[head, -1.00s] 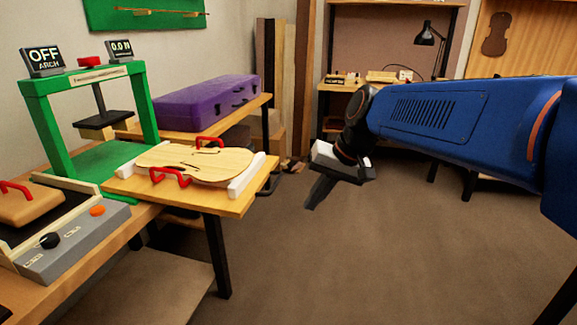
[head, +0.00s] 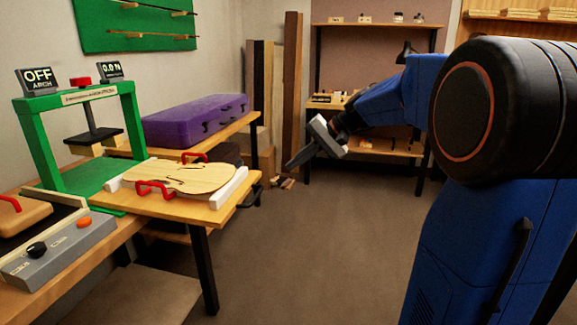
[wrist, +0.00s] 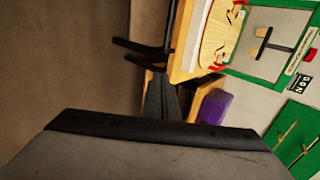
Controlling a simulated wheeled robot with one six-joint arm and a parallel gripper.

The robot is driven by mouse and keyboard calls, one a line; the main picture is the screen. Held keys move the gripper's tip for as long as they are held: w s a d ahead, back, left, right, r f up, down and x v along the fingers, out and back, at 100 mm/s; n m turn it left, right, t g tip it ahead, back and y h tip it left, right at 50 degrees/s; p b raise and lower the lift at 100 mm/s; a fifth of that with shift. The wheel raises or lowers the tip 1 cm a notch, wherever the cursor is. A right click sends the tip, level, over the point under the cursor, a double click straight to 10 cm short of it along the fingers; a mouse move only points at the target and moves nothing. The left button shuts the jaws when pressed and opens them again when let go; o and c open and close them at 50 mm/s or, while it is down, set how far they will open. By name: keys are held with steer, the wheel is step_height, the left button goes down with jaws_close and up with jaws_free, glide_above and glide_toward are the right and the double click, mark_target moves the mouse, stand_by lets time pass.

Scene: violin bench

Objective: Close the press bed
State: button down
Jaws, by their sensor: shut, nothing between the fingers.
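The press is a green frame (head: 137,110) at the left, with a dark pressing plate (head: 92,136) hanging inside. Its wooden bed (head: 215,213) stands out to the right of the frame, with a dark handle (head: 250,197) at its outer end. A pale violin plate (head: 200,178) lies on the bed between white rails (head: 228,188), with red clamps (head: 155,189) on it. The press and violin plate (wrist: 215,35) also show in the wrist view. My gripper (head: 291,166) is shut and empty, in the air right of the bed and apart from the handle. Its fingers (wrist: 160,88) show in the wrist view.
A purple case (head: 195,120) lies on a side table behind the bed. A grey control box (head: 62,250) sits at the front left. Signs on the press read OFF and 0.0 N. Open floor (head: 310,250) lies between the bench and my arm.

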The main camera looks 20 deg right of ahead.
mark_target(255, 182)
steer(key=shift+w+a+r+x, duration=0.15)
steer(key=shift+a+r+x, duration=0.15)
steer(key=shift+x, duration=1.55)
steer(key=shift+w+a+r+x, duration=0.2)
steer(key=shift+r+x, duration=0.15)
steer(key=shift+x, duration=1.5)
steer(key=shift+w+a+r+x, duration=0.15)
steer(key=shift+a+r+x, duration=0.15)
steer(key=shift+x, duration=1.6)
steer(key=w+a, duration=0.6)
steer(key=a, duration=0.2)
steer(key=w+a, duration=0.6)
steer(key=a, duration=0.3)
steer(key=w+a, duration=0.6)
steer(key=a, duration=0.2)
steer(key=shift+w+a, duration=0.3)
steer(key=shift+w+a+r, duration=0.1)
